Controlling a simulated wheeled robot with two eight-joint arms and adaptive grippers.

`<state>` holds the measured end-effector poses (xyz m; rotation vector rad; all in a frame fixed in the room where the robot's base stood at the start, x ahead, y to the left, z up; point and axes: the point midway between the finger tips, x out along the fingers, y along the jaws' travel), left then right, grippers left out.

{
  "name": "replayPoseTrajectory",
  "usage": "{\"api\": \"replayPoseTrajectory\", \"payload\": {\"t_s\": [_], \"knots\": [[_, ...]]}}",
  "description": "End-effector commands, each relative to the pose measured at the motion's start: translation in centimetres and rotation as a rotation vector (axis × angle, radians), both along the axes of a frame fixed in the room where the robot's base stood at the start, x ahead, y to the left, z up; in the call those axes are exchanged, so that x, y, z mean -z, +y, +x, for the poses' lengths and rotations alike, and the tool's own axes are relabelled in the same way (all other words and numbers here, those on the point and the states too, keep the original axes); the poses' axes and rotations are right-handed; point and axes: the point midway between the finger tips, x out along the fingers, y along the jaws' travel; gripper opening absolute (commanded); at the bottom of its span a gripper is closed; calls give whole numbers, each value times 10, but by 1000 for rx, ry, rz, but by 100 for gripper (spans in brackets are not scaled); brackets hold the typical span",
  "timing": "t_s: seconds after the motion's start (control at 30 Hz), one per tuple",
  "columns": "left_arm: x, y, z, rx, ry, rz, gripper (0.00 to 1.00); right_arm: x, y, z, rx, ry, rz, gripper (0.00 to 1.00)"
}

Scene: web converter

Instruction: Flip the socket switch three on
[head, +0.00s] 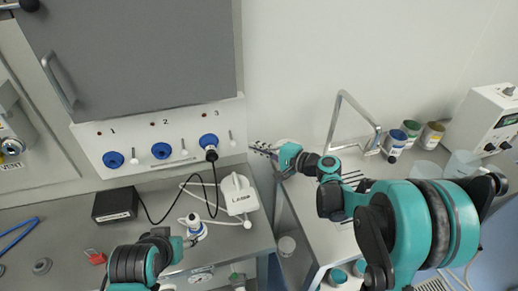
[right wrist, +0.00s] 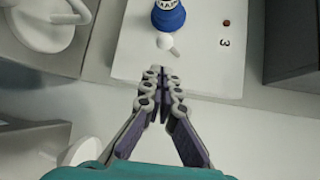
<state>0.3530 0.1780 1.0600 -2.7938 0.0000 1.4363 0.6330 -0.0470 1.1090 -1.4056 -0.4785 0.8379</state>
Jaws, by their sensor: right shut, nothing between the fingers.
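The white socket panel (head: 140,140) carries blue sockets numbered 1 to 3, each with a small white lever switch to its right. Switch three (head: 231,138) sits beside the third blue socket (head: 209,141), which has a black plug in it. In the right wrist view switch three (right wrist: 166,42) shows as a white knob with a short lever, beyond my fingertips. My right gripper (head: 262,150) is shut and empty, just right of the panel's edge, apart from the switch. My left gripper (head: 190,238) is low over the left counter; its fingers are unclear.
A white device (head: 238,194) and a black box (head: 115,205) with a cable stand on the counter below the panel. A grey cabinet door (head: 130,55) is above it. A metal frame (head: 352,122) and several jars stand on the right bench.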

Motion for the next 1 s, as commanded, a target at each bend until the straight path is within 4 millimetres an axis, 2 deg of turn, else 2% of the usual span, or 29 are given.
{"api": "replayPoseTrajectory", "payload": {"t_s": [0.2,0.4,1.0], "knots": [[9,0,0,0,0,0,57,9,31,25,-3,-1,0,0],[13,0,0,0,0,0,57,12,47,39,-2,0,0,0],[9,0,0,0,0,0,57,10,49,41,0,19,-5,0]]}}
